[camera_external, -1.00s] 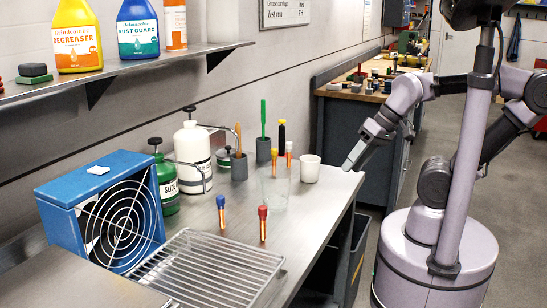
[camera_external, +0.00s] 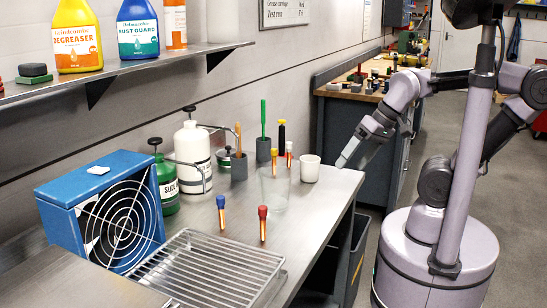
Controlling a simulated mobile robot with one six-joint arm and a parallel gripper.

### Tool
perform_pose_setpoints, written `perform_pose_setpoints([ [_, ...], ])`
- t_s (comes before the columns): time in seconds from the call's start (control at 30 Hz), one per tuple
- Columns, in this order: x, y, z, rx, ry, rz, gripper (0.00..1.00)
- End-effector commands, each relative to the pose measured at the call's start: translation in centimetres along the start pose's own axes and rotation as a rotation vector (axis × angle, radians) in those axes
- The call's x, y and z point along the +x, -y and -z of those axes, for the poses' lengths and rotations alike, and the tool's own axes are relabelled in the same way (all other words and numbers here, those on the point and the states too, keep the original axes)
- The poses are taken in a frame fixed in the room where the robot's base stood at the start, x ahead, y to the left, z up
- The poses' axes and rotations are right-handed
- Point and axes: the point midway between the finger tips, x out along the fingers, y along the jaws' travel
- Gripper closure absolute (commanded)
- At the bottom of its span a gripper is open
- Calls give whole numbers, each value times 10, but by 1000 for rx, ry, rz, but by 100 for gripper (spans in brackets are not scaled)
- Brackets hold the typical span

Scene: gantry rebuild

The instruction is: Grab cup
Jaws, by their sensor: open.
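A small white cup (camera_external: 310,168) stands upright on the metal bench near its right edge. A clear glass beaker (camera_external: 275,188) stands just left of it and in front, with thin capped tubes in or behind it. My gripper (camera_external: 345,160) is at the bench's right edge, to the right of the cup and apart from it in the picture. It is open and holds nothing that I can see. Its fingers look small from here and the gap between them is hard to make out.
The metal bench (camera_external: 325,212) also bears a blue fan box (camera_external: 62,222), a wire rack (camera_external: 205,270), two upright capped tubes, a white bottle (camera_external: 192,155), a green bottle (camera_external: 166,184) and dark holders with tools. A shelf (camera_external: 130,73) hangs above. A second workbench stands behind.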

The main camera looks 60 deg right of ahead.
Motion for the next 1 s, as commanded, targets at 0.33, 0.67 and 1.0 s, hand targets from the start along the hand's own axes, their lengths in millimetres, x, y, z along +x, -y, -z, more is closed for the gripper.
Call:
perform_pose_setpoints([
  [0.33, -18, -11, 204, 925, 138, -410, 15],
  [0.67, 44, -55, 223, 1194, 124, -551, 15],
  [1.0, 118, -84, 191, 1191, 122, -547, 15],
])
